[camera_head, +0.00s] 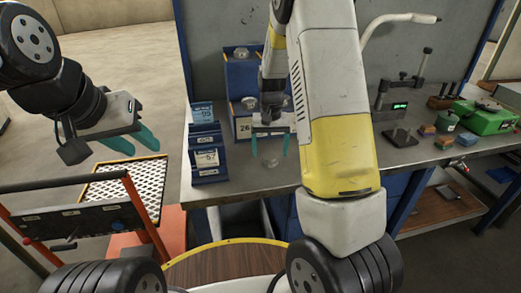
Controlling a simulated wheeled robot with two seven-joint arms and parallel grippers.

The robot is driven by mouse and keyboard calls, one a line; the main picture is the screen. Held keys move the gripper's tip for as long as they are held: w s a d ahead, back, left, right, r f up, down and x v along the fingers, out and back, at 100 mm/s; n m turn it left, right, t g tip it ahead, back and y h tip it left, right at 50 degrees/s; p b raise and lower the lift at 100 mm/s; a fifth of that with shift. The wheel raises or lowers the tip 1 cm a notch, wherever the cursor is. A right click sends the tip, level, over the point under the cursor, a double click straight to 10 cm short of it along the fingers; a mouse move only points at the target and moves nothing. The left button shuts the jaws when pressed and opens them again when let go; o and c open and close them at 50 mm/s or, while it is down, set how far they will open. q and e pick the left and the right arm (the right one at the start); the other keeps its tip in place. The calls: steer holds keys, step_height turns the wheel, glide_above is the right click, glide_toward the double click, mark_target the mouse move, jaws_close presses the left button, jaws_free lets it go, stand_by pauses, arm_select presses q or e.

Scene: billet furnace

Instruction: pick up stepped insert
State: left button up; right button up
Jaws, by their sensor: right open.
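My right gripper (270,149) points down over the workbench, its two teal fingers apart. A small, dull, roundish metal piece (270,162) shows below and between its fingertips; it may be the stepped insert, but it is too small to tell its shape. I cannot tell whether the fingers touch it. Similar small metal pieces sit on the blue stepped stand behind, one at the upper level (241,53) and one lower (249,103). My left gripper (134,146) is empty, its teal fingers apart, left of the bench over the floor.
The workbench (225,188) has bare room at its front left. Blue display boxes (207,160) stand left of my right gripper. A measuring stand (400,105) and a green case (486,117) lie to the right. A cart with an orange-red frame (145,205) stands at lower left.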

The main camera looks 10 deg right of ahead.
mark_target(270, 156)
steer(key=shift+f, duration=1.6)
steer(key=shift+r, duration=0.1)
jaws_close()
